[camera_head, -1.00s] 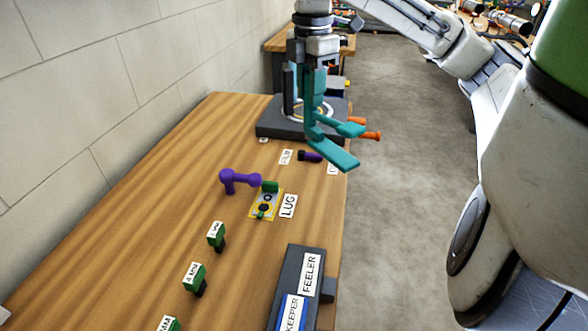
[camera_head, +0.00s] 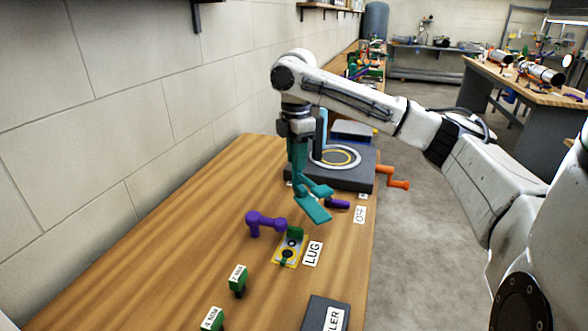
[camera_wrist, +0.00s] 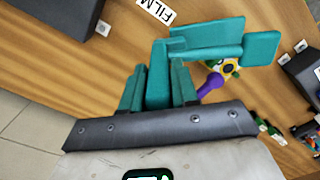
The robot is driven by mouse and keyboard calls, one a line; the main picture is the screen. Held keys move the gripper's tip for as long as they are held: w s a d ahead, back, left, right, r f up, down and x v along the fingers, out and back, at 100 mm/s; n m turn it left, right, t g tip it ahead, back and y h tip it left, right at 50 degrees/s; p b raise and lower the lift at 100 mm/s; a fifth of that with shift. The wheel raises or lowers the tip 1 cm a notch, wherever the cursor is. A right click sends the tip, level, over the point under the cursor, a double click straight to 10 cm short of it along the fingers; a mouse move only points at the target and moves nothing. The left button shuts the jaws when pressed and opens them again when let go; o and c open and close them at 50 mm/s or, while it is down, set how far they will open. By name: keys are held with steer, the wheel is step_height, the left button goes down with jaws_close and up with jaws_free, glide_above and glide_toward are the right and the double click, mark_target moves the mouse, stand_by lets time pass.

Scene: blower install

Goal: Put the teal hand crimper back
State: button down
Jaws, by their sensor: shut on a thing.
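The teal hand crimper (camera_head: 312,207) hangs from my gripper (camera_head: 297,165) above the workbench, its wider parts pointing down and to the right. In the wrist view, my gripper (camera_wrist: 158,88) is shut on the crimper's upright part, and the crimper (camera_wrist: 205,36) bends away to the right. The fingers are also teal, so the exact contact is hard to make out. In the head view the crimper is above the yellow card with the LUG label (camera_head: 313,253), and it appears clear of the bench. No marked place for the crimper can be made out.
A purple tool (camera_head: 265,222) lies left of the crimper, and a small purple piece (camera_head: 340,203) lies right of it. A dark grey machine base (camera_head: 340,178) with an orange crank (camera_head: 395,180) stands behind. Green labelled pieces (camera_head: 238,280) stand nearer. The bench's left side is clear.

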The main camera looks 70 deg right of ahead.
steer(key=shift+w+d+f, duration=0.15)
steer(key=shift+w+f, duration=0.15)
steer(key=shift+f, duration=0.05)
steer(key=shift+w+d+f, duration=0.1)
steer(key=shift+w+f, duration=0.05)
steer(key=shift+f, duration=1.55)
steer(key=shift+f, duration=0.2)
steer(key=c, duration=0.9)
jaws_free()
steer(key=shift+o, duration=0.2)
step_height(320, 180, up, 12)
steer(key=shift+r, duration=0.15)
